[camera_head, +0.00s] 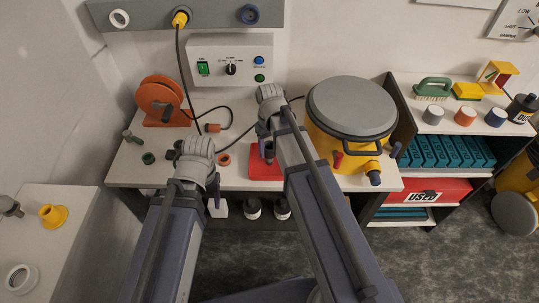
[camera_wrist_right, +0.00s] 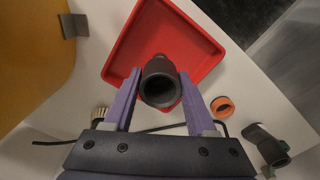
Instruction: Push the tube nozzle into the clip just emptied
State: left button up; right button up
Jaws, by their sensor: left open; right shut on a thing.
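My right gripper (camera_wrist_right: 153,95) is shut on the tube nozzle (camera_wrist_right: 159,82), a dark grey hollow piece with its round open end facing the wrist camera. It holds the nozzle over the red tray (camera_wrist_right: 201,42). In the head view the nozzle (camera_head: 268,153) shows as a small dark shape over the tray (camera_head: 262,172), partly hidden by my right arm. I cannot tell whether it touches the tray. My left gripper (camera_head: 215,195) is open and apart, at the bench's front edge left of the tray. I cannot make out for certain which part is the emptied clip.
A yellow drum (camera_head: 323,148) with a grey lid stands right of the tray. An orange ring (camera_head: 224,159) lies left of it. A control box (camera_head: 231,60), an orange reel (camera_head: 160,98) and a loose black cable are behind. A wall rail (camera_head: 215,14) carries white, yellow and blue fittings.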

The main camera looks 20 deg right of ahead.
grip_shut()
notch_tip(320, 180, up, 5)
jog(key=p, duration=0.5)
